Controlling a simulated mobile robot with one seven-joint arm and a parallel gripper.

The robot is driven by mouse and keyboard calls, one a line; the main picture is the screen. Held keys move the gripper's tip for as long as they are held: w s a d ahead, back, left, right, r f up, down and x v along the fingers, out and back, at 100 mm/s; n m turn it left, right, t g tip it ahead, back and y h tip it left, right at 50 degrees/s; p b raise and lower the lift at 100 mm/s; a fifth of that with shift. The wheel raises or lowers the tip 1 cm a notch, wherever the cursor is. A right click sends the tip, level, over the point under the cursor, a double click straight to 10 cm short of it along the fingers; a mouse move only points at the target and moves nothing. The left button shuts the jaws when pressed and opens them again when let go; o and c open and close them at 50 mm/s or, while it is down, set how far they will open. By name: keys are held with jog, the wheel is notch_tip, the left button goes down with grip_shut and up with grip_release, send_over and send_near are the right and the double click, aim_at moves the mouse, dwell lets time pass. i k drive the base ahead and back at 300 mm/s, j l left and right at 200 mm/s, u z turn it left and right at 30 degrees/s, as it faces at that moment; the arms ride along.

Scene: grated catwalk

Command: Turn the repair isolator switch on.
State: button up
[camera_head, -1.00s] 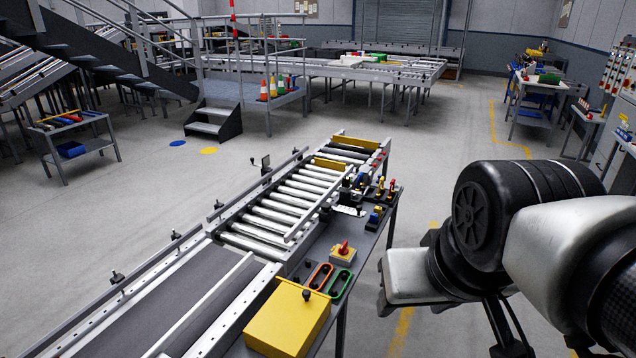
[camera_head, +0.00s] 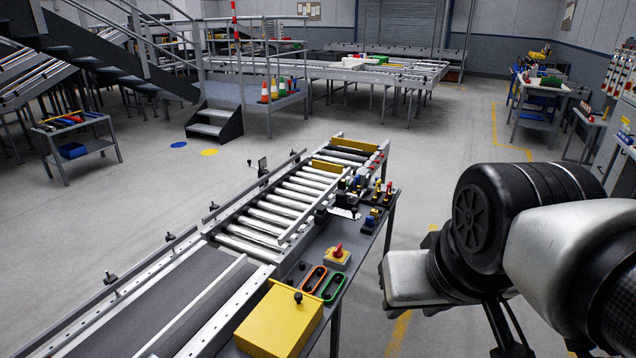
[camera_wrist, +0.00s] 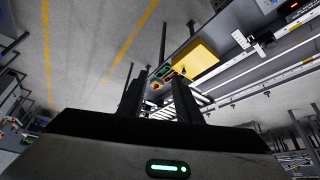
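The repair isolator switch is most likely the small yellow box with a red knob (camera_head: 337,257) on the bench edge beside the conveyor. It also shows in the wrist view (camera_wrist: 155,87), small and between my fingers. The knob's exact setting is too small to read. My gripper (camera_wrist: 159,82) shows in the wrist view with its two dark fingers apart and nothing between them. It points toward the switch from some distance, not touching it.
A larger yellow box (camera_head: 280,318) with a black knob stands nearer on the bench. An orange-rimmed (camera_head: 314,279) and a green-rimmed slot (camera_head: 333,287) lie between it and the switch. Several small coloured switches (camera_head: 372,208) stand farther back. Floor right of the bench is clear.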

aim_at(337, 253)
jog(key=i+l, duration=0.1)
jog(key=l, duration=0.25)
jog(key=i+l+u, duration=0.1)
jog(key=l, duration=0.25)
jog(key=i+l, duration=0.1)
jog(key=l, duration=0.25)
jog(key=i+l+u, duration=0.1)
jog(key=i, duration=0.4)
jog(key=i+l+u, duration=0.1)
jog(key=i, duration=0.35)
jog(key=l, duration=0.05)
